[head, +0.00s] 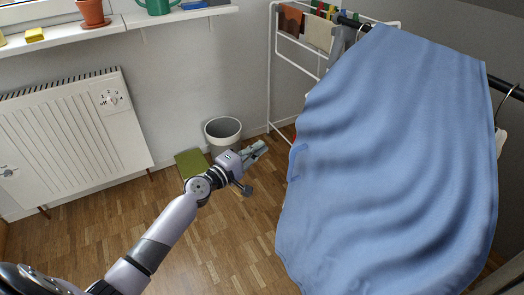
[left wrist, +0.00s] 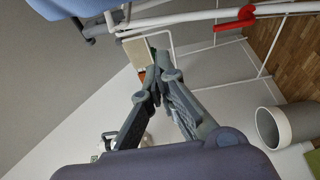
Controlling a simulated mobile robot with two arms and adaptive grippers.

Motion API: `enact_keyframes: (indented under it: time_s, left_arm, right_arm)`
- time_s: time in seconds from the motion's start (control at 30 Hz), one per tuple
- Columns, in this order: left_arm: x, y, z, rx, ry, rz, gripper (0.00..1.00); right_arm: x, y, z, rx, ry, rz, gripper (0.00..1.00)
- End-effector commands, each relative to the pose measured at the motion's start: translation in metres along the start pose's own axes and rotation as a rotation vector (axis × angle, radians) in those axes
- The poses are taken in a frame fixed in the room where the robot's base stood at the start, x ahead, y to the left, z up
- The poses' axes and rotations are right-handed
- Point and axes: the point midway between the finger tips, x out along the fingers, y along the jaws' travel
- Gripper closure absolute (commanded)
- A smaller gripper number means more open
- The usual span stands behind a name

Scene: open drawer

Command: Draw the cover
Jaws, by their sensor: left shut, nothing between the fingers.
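The cover is a large blue cloth (head: 385,170) draped over a dark rail (head: 502,88) on the right of the head view, hanging in wavy folds. Blue cloth (left wrist: 72,8) also shows at the top left of the left wrist view. My left gripper (head: 261,147) is shut and empty, left of the cloth's left edge and apart from it in the picture. Its closed fingers (left wrist: 157,72) show in the left wrist view with nothing between them. What lies behind the cloth is hidden. My right gripper is not in view.
A white drying rack (head: 270,75) with small cloths stands behind the cover's left side. A grey bin (head: 222,130) and a green box (head: 190,162) are near the wall. A white radiator (head: 70,140) is at left, below a windowsill (head: 180,15). Wooden floor is bare below.

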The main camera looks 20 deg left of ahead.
Motion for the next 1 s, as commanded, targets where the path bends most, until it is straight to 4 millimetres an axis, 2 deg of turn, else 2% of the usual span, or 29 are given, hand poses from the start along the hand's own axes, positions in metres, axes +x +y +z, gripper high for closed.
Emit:
enact_keyframes:
  time_s: [0.2, 0.43, 0.57, 0.7, 1.0]
  left_arm:
    - [0.045, 0.000, 0.000, 0.001, 0.001, 0.002, 1.00]
    - [0.084, -0.001, 0.000, 0.003, 0.002, 0.001, 1.00]
    - [0.073, 0.003, 0.022, 0.002, -0.001, -0.003, 1.00]
    - [0.070, 0.001, 0.031, 0.002, 0.001, -0.002, 1.00]
    - [0.068, -0.001, 0.038, 0.003, 0.001, -0.001, 1.00]
  right_arm:
    - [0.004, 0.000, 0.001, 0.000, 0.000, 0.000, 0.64]
    - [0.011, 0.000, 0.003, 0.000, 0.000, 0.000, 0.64]
    - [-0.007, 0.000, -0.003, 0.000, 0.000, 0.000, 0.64]
    - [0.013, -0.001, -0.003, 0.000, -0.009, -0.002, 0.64]
    - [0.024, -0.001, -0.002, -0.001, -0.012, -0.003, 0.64]
